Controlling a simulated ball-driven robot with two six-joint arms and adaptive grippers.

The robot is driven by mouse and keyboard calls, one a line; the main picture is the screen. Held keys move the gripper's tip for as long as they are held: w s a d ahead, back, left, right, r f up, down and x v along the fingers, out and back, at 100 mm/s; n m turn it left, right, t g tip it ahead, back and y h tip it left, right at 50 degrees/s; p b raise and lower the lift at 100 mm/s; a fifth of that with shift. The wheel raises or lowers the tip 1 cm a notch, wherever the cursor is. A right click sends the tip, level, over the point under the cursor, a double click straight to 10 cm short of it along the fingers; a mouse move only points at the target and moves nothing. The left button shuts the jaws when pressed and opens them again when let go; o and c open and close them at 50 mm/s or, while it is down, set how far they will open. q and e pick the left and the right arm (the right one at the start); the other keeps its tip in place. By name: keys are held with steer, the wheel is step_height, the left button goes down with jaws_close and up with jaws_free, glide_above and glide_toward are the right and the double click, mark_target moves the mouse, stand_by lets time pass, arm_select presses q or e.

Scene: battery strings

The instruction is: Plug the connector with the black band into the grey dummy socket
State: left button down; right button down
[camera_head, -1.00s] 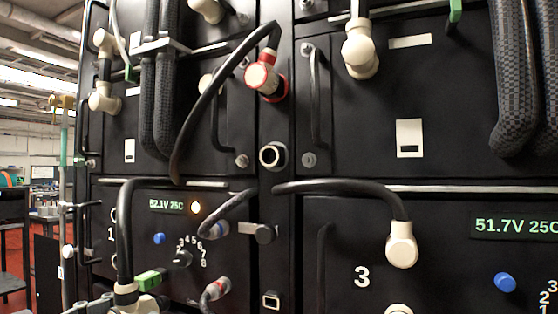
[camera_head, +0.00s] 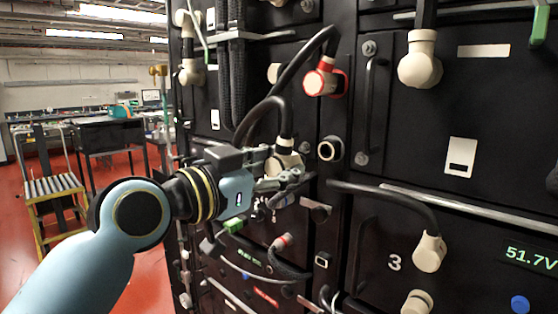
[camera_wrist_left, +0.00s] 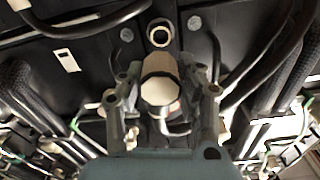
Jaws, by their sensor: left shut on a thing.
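My left gripper (camera_head: 284,183) is shut on a cream connector (camera_head: 284,164), whose black cable rises from it and arcs up. A dark band seems to sit at its cable end, but is small here. In the left wrist view the connector (camera_wrist_left: 158,88) sits between the fingers of the left gripper (camera_wrist_left: 165,103). A round socket (camera_head: 330,149) with a pale rim and dark opening, likely the grey dummy socket, is on the upright post just right of the connector, apart from it. It also shows beyond the connector in the left wrist view (camera_wrist_left: 159,35). My right gripper is not in view.
A red-banded connector (camera_head: 322,80) is plugged in above the socket. A black cable (camera_head: 385,192) runs to a cream connector (camera_head: 429,252) at the right. A door handle (camera_head: 371,105) stands right of the socket. A yellow step stool (camera_head: 55,200) is far left.

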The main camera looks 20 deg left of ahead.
mark_target(303, 158)
arm_select(q)
steer(key=shift+x, duration=0.95)
steer(key=shift+b+x, duration=0.5)
steer(key=shift+x, duration=1.5)
steer(key=shift+b+x, duration=0.35)
steer(key=shift+x, duration=1.4)
steer(key=c, duration=0.8)
jaws_free()
steer(key=shift+a, duration=0.1)
